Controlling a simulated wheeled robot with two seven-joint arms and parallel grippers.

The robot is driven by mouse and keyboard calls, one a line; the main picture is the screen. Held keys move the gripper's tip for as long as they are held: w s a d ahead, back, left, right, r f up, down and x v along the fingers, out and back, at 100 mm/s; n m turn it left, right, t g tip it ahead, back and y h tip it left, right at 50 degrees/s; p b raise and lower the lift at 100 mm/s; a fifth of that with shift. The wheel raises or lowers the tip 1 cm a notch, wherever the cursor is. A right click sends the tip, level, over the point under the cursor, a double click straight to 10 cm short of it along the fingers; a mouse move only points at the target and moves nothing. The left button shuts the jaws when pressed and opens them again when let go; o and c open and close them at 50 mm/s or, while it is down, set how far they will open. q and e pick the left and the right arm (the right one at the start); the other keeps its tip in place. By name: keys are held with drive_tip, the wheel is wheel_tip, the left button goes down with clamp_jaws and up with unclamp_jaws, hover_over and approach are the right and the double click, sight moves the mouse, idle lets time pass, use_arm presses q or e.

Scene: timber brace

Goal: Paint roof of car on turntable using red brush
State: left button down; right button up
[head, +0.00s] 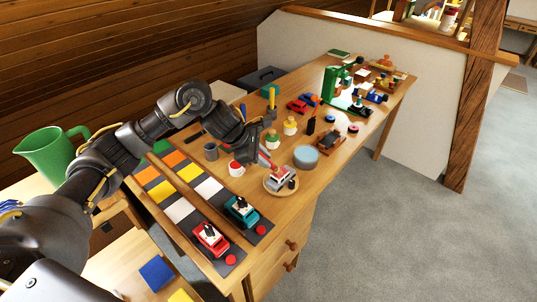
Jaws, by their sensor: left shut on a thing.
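A small, mostly pale car (280,176) sits on a round wooden turntable (269,188) near the front of the workbench. Some red shows on the car's upper part, but it is too small to tell whether it is paint or the brush. My left gripper (262,155) is shut on the red brush (266,160), just above and behind the car. The brush points down toward the roof; I cannot tell whether its tip touches. A white pot with red on top (236,169) stands left of the gripper. My right gripper is not in view.
A red toy car (211,238) and a teal one (241,211) stand on dark strips with coloured squares at the front. A blue round tub (306,157) is right of the turntable. Green- and yellow-topped pots (290,126) stand behind. A timber post (478,95) rises at right.

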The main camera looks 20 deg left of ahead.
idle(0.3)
use_arm(q)
drive_tip(key=shift+r+p, duration=1.5)
drive_tip(key=shift+r, duration=1.55)
drive_tip(key=shift+r, duration=0.1)
drive_tip(key=shift+r+p, duration=0.95)
drive_tip(key=shift+r, duration=0.5)
